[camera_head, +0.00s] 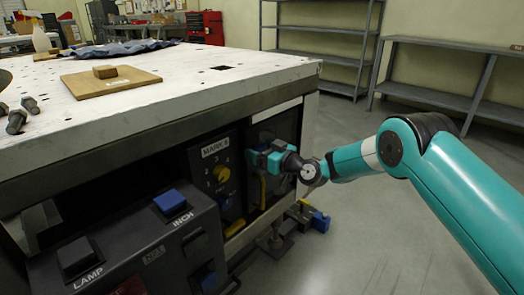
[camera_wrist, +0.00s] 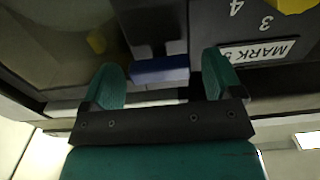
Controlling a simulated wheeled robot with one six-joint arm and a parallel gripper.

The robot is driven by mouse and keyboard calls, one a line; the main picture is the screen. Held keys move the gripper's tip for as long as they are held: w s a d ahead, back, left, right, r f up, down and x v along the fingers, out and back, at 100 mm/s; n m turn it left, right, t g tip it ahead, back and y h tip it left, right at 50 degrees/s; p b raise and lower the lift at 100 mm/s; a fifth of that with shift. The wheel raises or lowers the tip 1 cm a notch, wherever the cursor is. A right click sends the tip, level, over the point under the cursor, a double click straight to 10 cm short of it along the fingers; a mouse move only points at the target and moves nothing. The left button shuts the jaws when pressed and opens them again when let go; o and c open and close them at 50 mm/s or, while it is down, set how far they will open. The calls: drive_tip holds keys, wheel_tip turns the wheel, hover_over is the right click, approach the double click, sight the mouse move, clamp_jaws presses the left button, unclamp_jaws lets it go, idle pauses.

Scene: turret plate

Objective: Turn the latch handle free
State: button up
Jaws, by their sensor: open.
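A blue bar (camera_wrist: 160,72), which looks like the latch handle, sticks out from a dark mount on the panel in the wrist view. My gripper (camera_wrist: 164,76) is open, with one teal finger on each side of the bar and visible gaps to both. I cannot tell how deep the bar sits between the fingers. In the head view my gripper (camera_head: 254,158) is at the front of the turret plate's cabinet, right of the MARK 5 panel (camera_head: 215,171); it hides the bar there.
The MARK 5 panel carries a yellow knob (camera_head: 220,173). A dark box (camera_head: 150,250) with LAMP and INCH buttons stands in front, left of my gripper. The white plate top (camera_head: 190,75) overhangs above. Blue and yellow parts (camera_head: 314,217) are low down by the cabinet's foot. Floor at right is clear.

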drive_tip(key=shift+a, duration=0.1)
drive_tip(key=shift+c, duration=0.4)
drive_tip(key=c, duration=0.8)
drive_tip(key=shift+c, duration=0.2)
